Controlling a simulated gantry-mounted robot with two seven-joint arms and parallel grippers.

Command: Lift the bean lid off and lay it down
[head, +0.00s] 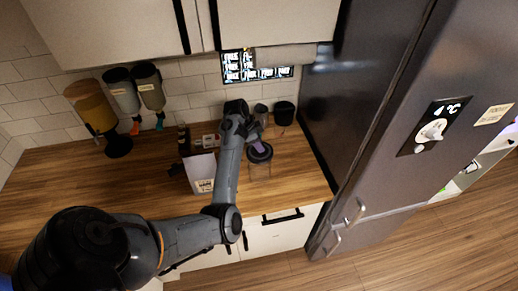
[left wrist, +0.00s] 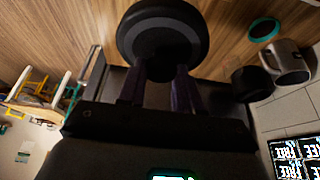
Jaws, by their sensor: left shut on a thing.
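The bean lid (head: 260,153) is a dark round disc at the right part of the wooden counter. It also shows in the left wrist view (left wrist: 162,22) as a black disc with a grey ring. My left gripper (head: 256,146) is shut on the lid's middle part, with its two purple fingers on either side in the left wrist view (left wrist: 160,85). A clear glass jar (head: 260,172) stands on the counter just under the lid in the head view. I cannot tell whether the lid still touches its rim. My right gripper is not in view.
Dark canisters (head: 284,113) stand behind the jar, and a grey mug (left wrist: 291,62) shows in the left wrist view. The fridge (head: 385,110) bounds the right side. The counter's left part (head: 90,180) is clear.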

